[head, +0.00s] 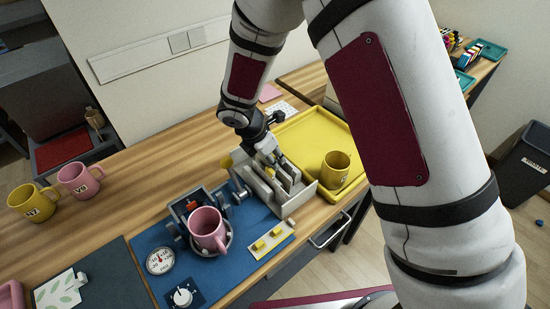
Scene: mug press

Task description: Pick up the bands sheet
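I cannot make out a sheet with bands for certain. A grey slotted holder (300,197) stands at the right end of the blue mat (262,215), with thin upright pieces in it. My gripper (273,163) points down over the back left of this holder, at or just above its slots. Its fingertips are small and partly merge with the upright pieces, so I cannot tell whether it grips one.
A mug press (182,209) holding a pink mug (208,229) stands left of the holder. A yellow tray (310,128) with a yellow mug (335,168) is at right. Another yellow mug (35,202) and pink mug (79,180) stand at far left.

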